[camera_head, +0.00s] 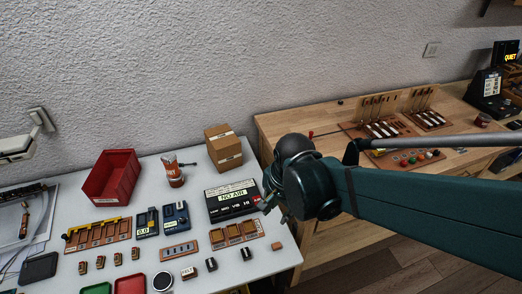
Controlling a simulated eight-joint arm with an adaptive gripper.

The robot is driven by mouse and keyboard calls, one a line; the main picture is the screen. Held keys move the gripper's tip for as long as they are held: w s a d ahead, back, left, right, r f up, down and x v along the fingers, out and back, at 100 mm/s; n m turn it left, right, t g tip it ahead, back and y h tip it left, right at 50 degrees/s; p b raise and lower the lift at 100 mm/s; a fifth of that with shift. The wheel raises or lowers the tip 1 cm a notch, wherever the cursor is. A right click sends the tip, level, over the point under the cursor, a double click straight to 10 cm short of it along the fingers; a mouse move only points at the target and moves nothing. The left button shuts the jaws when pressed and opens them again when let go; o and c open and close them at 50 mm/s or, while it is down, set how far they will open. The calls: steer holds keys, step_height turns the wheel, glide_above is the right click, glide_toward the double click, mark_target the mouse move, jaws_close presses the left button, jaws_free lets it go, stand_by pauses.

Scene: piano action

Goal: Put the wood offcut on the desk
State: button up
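A small brown block (277,246), which looks like the wood offcut, lies on the white table (262,270) near its right edge. The wooden desk (290,123) stands to the right and behind, with a bare stretch at its left part. My gripper (271,207) hangs over the right edge of the white table, beside the black "NO AIR" box and above the brown block in the picture. Its dark fingers are small and partly hidden by my wrist, so I cannot tell whether they are open or hold anything.
The white table bears a red bin (110,178), a cardboard box (224,148), an orange can (173,170), the black "NO AIR" box (232,200) and several wooden racks. The desk holds tool racks (378,128) and a dark device (490,92). My arm crosses in front of the desk.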

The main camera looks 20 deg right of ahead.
step_height(320, 180, up, 13)
steer(key=n+t, duration=0.5)
steer(key=n, duration=0.7)
steer(key=shift+s+d+n, duration=0.2)
steer(key=shift+s+n, duration=0.1)
steer(key=shift+n, duration=0.1)
stand_by(0.4)
